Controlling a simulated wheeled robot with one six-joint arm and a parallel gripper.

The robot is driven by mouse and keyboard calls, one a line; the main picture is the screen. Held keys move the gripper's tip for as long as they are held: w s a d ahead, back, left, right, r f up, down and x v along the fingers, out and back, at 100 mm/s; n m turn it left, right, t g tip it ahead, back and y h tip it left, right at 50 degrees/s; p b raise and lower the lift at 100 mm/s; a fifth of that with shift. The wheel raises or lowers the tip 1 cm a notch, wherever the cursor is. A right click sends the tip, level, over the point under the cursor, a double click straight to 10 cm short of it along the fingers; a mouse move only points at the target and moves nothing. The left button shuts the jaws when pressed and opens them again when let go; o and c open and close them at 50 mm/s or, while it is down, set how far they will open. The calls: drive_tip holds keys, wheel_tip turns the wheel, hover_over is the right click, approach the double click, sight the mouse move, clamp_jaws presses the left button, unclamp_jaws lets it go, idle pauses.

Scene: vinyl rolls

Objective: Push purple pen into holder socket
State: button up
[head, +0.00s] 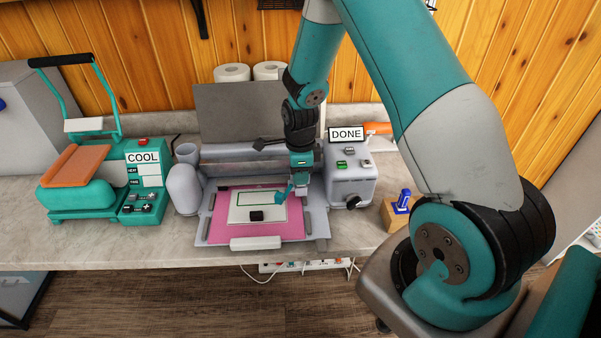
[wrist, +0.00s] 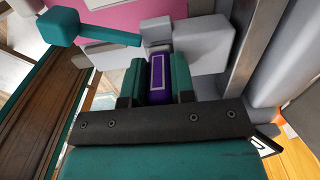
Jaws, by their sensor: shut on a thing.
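The purple pen (wrist: 157,80) stands between the two teal fingers of my gripper (wrist: 156,84) in the wrist view. My gripper is shut on it. The pen's far end meets or overlaps a small grey holder block (wrist: 158,34) on the cutting machine; I cannot tell whether it is inside the socket. A teal lever with a square knob (wrist: 58,28) sticks out to the left of the holder. In the head view my gripper (head: 301,172) points down at the right side of the machine (head: 316,225), and the pen is hidden there.
A pink mat (head: 222,228) bears a white sheet with a green outline and a black block (head: 256,216). The machine's panel reads DONE (head: 346,134). A teal press (head: 80,195) reading COOL stands left. A blue tool (head: 403,202) stands on a wooden block at right.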

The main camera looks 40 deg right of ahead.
drive_tip(key=shift+s+f, duration=0.25)
drive_tip(key=shift+f, duration=0.15)
drive_tip(key=o, duration=1)
drive_tip(key=shift+c, duration=0.5)
drive_tip(key=shift+d, duration=0.1)
drive_tip(key=shift+c, duration=1.4)
drive_tip(key=shift+r, duration=0.1)
